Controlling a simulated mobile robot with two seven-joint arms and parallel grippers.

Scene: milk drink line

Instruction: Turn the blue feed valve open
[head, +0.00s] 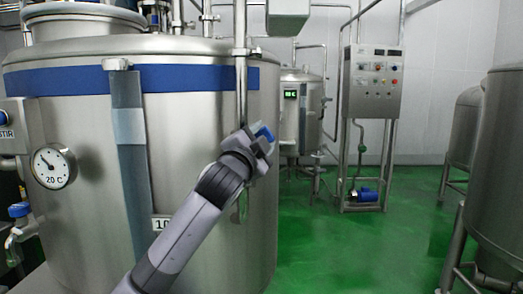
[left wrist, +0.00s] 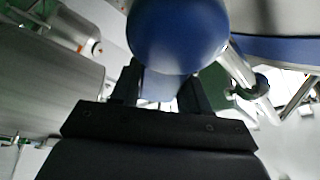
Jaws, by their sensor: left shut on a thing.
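The blue feed valve (head: 266,132) is on the vertical pipe at the right front of the big steel tank. Only part of its blue handle shows past my gripper. My left gripper (head: 262,140) is at this handle, shut on it. In the left wrist view the rounded blue handle (left wrist: 178,32) fills the top middle, and the two dark fingers of my left gripper (left wrist: 163,85) reach to either side of its lower part. How far the valve is turned cannot be told. My right gripper is not in view.
The steel tank (head: 75,120) with a dial gauge (head: 53,166) stands close on the left. Another blue-handled tap (head: 18,210) is at its far left. A control panel (head: 376,82) stands at the back. The green floor (head: 350,245) is clear in the middle; more tanks (head: 500,170) stand right.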

